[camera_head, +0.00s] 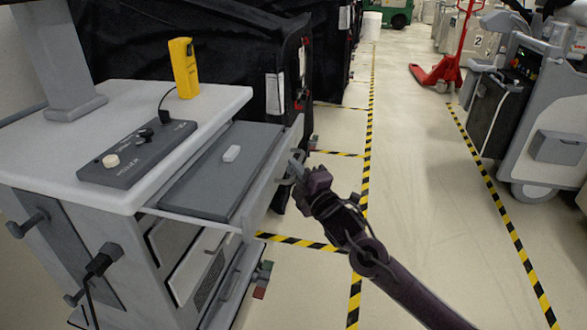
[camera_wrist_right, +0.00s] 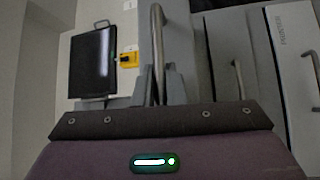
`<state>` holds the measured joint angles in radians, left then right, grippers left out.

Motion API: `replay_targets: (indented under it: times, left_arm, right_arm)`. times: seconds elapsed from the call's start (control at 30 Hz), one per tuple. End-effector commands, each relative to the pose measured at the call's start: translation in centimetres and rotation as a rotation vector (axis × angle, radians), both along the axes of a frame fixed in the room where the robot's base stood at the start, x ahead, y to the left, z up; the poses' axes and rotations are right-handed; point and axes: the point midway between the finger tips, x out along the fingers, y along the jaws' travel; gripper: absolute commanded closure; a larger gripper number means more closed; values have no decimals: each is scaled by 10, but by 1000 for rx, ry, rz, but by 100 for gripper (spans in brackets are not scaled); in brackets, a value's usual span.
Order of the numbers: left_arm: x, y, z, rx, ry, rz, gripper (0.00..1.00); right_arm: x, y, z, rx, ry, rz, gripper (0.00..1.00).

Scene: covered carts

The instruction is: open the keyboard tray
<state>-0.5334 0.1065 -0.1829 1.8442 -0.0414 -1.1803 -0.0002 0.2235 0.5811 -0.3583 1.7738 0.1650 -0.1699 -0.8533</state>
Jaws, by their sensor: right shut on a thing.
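My right gripper (camera_head: 297,170) is at the tray's front, shut on the tray's handle. In the right wrist view the handle (camera_wrist_right: 158,45) is an upright-looking metal bar running down between the fingers of my right gripper (camera_wrist_right: 160,88). The fingers hide where they touch the bar. My left gripper is not in view.
The cart top (camera_head: 70,110) bears a dark control box (camera_head: 137,152) and a yellow device (camera_head: 184,68). Black-covered carts (camera_head: 220,50) stand behind. A grey machine (camera_head: 540,130) and a red pallet jack (camera_head: 437,75) stand right. The floor aisle (camera_head: 420,180) between is clear.

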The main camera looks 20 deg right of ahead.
Motion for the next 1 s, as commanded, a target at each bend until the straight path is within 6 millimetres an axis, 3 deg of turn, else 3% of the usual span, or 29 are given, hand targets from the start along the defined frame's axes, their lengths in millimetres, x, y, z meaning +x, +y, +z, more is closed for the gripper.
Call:
replay_targets:
  times: [0.3, 0.33, 0.5, 0.8, 1.0]
  left_arm:
    - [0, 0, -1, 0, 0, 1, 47]
    - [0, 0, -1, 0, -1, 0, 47]
    - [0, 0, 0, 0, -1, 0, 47]
    - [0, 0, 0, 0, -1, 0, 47]
    - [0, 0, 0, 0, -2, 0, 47]
  right_arm:
    - [0, 0, -1, 0, 2, -1, 100]
    - [0, 0, -1, 0, 2, -1, 87]
    - [0, 0, -1, 0, 1, 0, 68]
    - [-2, -1, -1, 0, 1, 0, 68]
    - [-27, -5, -6, -2, 5, 2, 68]
